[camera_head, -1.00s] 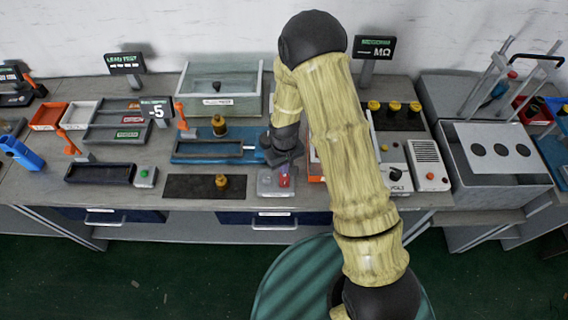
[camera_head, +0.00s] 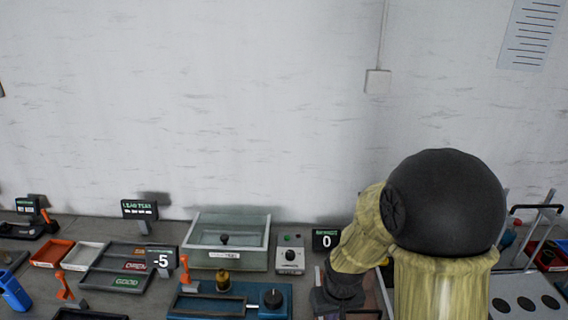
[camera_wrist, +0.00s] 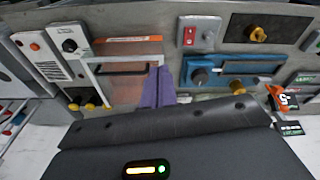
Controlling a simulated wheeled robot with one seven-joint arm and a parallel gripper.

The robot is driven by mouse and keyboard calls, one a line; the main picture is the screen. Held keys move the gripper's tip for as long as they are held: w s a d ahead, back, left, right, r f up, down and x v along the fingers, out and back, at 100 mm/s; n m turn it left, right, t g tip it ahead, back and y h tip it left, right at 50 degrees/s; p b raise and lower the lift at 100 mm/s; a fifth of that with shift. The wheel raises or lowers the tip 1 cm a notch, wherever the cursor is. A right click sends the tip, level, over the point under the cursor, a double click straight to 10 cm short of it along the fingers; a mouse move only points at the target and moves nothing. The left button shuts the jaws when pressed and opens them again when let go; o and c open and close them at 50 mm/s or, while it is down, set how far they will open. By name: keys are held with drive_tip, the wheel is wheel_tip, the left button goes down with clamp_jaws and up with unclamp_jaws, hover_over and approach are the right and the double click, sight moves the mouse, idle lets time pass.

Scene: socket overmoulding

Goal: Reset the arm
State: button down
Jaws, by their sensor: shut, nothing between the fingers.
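My gripper (camera_wrist: 158,86) shows in the wrist view as purple fingers that are closed together with nothing between them. It hangs above the bench, in front of a flat orange-edged box with a black handle (camera_wrist: 125,69). In the head view my arm rises at the right and bends down to a dark wrist at the bottom edge; the fingertips are not visible there. The blue fixture (camera_head: 230,303) with a black knob lies left of the wrist, and it also shows in the wrist view (camera_wrist: 235,68).
A clear-walled tank (camera_head: 230,243) and a grey knob box (camera_head: 290,255) stand at the back, beside a display reading 0 (camera_head: 326,240). Sorting trays (camera_head: 115,268) and a -5 display (camera_head: 161,261) are at left. A holed grey box (camera_head: 524,297) is at right.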

drive_tip(key=s+d+r+m, duration=0.2)
drive_tip(key=s+d+r, duration=0.2)
drive_tip(key=s+r, duration=0.2)
drive_tip(key=shift+s+t, duration=0.4)
drive_tip(key=shift+s, duration=0.2)
drive_tip(key=shift+w, duration=0.1)
